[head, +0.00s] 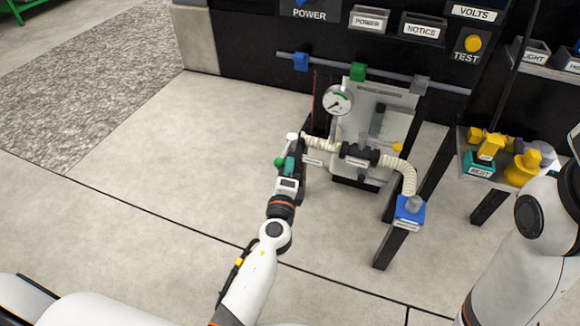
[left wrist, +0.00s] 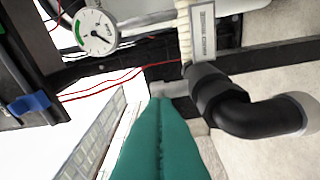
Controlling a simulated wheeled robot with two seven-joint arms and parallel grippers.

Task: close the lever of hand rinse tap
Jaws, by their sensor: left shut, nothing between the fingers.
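My left gripper (head: 291,155) is at the left end of the pipework in the head view, its teal fingers pointing away from me. In the left wrist view its two fingers (left wrist: 161,104) are pressed together and empty. Their tips are at a small grey piece (left wrist: 168,88) beside a black elbow pipe (left wrist: 250,113) with a pale end; I cannot tell whether they touch. This may be the hand rinse tap, but the label plate (left wrist: 203,32) above is unreadable and I cannot make out the lever for certain. My right gripper is not in view.
A pressure gauge (head: 338,100) stands before a grey panel (head: 392,110). A ribbed cream hose (head: 408,176) runs right to a blue block (head: 410,210) on a black post. Yellow fittings (head: 490,146) sit on a shelf at right. Thin red wires (left wrist: 105,87) cross near my fingers. The floor at left is clear.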

